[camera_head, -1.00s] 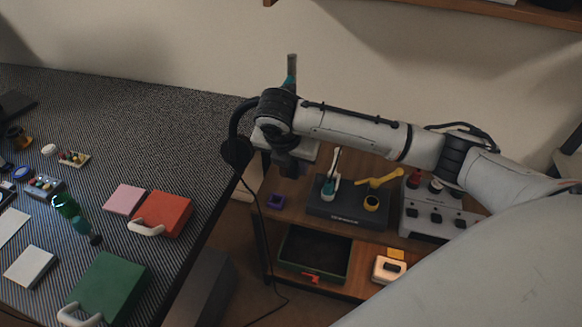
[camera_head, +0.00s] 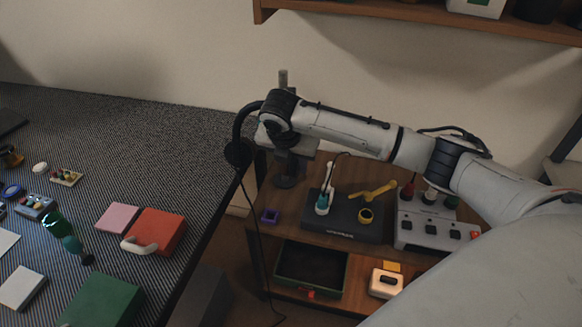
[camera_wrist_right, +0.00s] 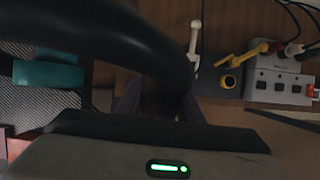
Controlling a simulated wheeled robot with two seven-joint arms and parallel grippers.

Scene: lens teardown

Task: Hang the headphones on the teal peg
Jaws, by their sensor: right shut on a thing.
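The black headphones hang from my right gripper, with the band (camera_head: 240,122) and one ear cup (camera_head: 238,153) at the left of my wrist in the head view. The band (camera_wrist_right: 120,40) crosses the right wrist view as a large dark arc. My right gripper (camera_wrist_right: 160,105) is shut on it; its fingertips are mostly hidden. A grey upright post (camera_head: 283,78) rises behind my wrist in the head view. A teal piece (camera_wrist_right: 47,73), probably the peg, shows left of the band in the right wrist view. My wrist hides the peg in the head view. My left gripper is not in view.
The striped desk (camera_head: 120,130) holds a red case (camera_head: 160,230), a green case (camera_head: 105,298) and small items. The wooden cart below carries a dark soldering station (camera_head: 350,222) and a grey switch box (camera_head: 420,232). A wooden shelf (camera_head: 400,14) runs above. The headphone cable hangs down freely.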

